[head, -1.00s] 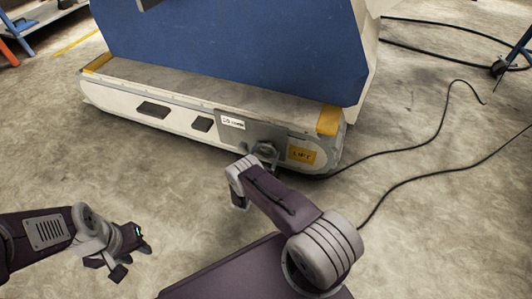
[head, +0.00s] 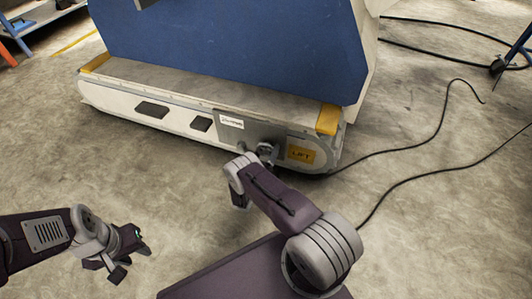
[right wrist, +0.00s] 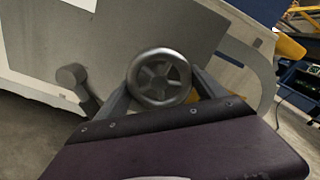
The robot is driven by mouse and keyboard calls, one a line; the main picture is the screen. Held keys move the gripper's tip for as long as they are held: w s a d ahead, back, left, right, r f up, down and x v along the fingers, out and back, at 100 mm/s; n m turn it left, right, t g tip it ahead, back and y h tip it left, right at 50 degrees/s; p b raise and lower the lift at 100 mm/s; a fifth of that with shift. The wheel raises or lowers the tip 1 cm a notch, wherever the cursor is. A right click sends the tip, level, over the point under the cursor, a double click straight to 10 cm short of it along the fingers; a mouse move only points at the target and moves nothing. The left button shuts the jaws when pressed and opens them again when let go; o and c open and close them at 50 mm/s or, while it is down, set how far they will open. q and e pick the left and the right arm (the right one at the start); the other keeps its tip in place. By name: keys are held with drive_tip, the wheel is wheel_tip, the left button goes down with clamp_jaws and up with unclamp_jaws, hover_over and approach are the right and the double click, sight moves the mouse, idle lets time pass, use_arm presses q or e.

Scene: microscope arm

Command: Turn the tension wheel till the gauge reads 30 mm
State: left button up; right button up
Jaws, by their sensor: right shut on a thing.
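The tension wheel is a grey spoked handwheel (right wrist: 160,77) on the side plate of the machine's long base. It also shows in the head view (head: 267,149), partly hidden by my right wrist. My right gripper (right wrist: 162,90) is shut on the wheel, with one finger on each side of the rim. My left gripper (head: 130,260) is empty with its fingers apart, over bare floor at the lower left. A small white label, which looks like the gauge (head: 231,121), sits up and left of the wheel. Its reading is too small to make out.
A yellow LIFT label (head: 301,154) is right of the wheel. A grey knob on a stalk (right wrist: 73,76) sticks out left of the wheel in the right wrist view. Black cables (head: 400,185) lie on the floor at the right.

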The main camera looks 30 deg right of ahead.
drive_tip(key=n, duration=0.5)
drive_tip(key=shift+s+n, duration=0.1)
drive_tip(key=shift+n, duration=0.2)
drive_tip(key=n, duration=0.4)
drive_tip(key=shift+r+n+b, duration=0.15)
drive_tip(key=shift+n+b, duration=0.15)
drive_tip(key=shift+b, duration=0.1)
drive_tip(key=o, duration=1.3)
drive_tip(key=shift+o, duration=0.2)
drive_tip(key=shift+s+a+r+p, duration=0.15)
drive_tip(key=shift+a+r+p, duration=0.05)
drive_tip(key=shift+a+p, duration=0.1)
drive_tip(key=p+v, duration=0.4)
drive_tip(key=v, duration=0.4)
drive_tip(key=shift+s, duration=0.25)
